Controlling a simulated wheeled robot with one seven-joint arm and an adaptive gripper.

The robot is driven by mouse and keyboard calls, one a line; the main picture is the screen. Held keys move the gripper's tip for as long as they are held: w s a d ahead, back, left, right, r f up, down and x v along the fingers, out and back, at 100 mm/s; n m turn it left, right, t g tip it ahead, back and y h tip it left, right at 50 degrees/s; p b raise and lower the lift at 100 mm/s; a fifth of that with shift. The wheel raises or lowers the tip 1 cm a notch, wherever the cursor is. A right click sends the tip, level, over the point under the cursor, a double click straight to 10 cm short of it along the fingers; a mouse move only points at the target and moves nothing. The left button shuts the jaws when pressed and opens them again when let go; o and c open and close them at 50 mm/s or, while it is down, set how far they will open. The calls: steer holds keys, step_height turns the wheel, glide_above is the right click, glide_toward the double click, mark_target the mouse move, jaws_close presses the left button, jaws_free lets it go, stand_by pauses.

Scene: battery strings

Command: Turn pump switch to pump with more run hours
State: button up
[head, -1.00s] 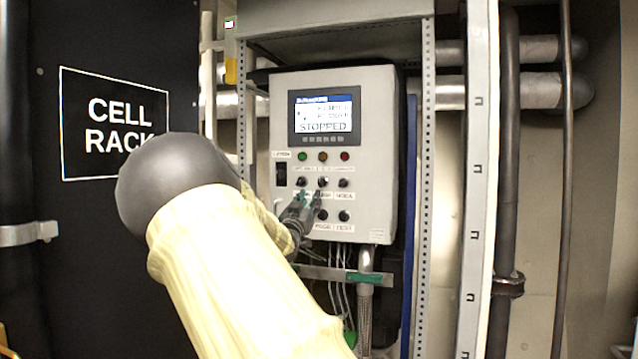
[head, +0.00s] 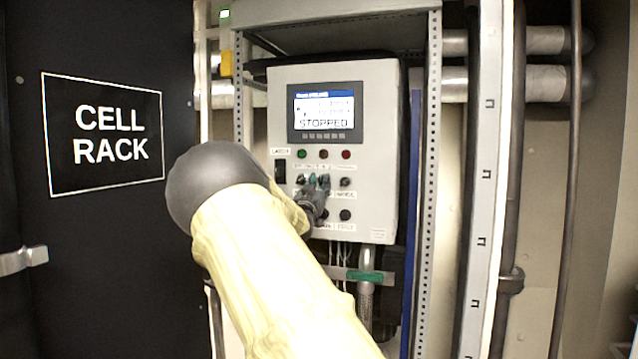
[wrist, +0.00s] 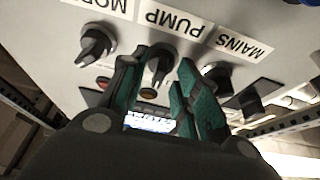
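The pump switch (wrist: 160,65) is a dark rotary knob by the PUMP label in the wrist view, which shows the panel upside down. My gripper (wrist: 164,60) has its teal-padded fingers apart, one on each side of this knob. I cannot tell whether either finger touches it. In the head view my gripper (head: 318,184) is at the middle of the switch row and hides part of it. The display (head: 325,112) reads STOPPED in large letters. The smaller lines above, with figures, are too blurred to read.
The mode switch (wrist: 96,45) and mains switch (wrist: 216,75) sit close on either side of the pump switch. Indicator lamps (head: 323,154) line the panel above. A perforated rack post (head: 430,180) stands to the right, a black CELL RACK door (head: 100,220) to the left.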

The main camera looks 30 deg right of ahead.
steer(key=shift+s+r, duration=0.1)
jaws_close()
steer(key=shift+m+b, duration=0.6)
steer(key=shift+b, duration=0.2)
steer(key=shift+m+g+h+b, duration=0.5)
steer(key=shift+m+g+b, duration=0.1)
steer(key=shift+m+b, duration=0.4)
steer(key=shift+m+g+h+b, duration=0.3)
steer(key=shift+m+g+b, duration=0.2)
steer(key=shift+m+b, duration=0.55)
steer(key=m+g+b, duration=0.1)
steer(key=m, duration=0.1)
steer(key=m+g+b, duration=0.1)
steer(key=m, duration=0.2)
steer(key=shift+a+r+m+g+h, duration=0.1)
steer(key=shift+r+m+g+h, duration=0.05)
steer(key=shift+m+g+h, duration=0.2)
steer(key=shift+r+m+g+b, duration=0.15)
steer(key=shift+m+g+b, duration=0.35)
steer(key=shift+m, duration=0.4)
steer(key=shift+r, duration=0.1)
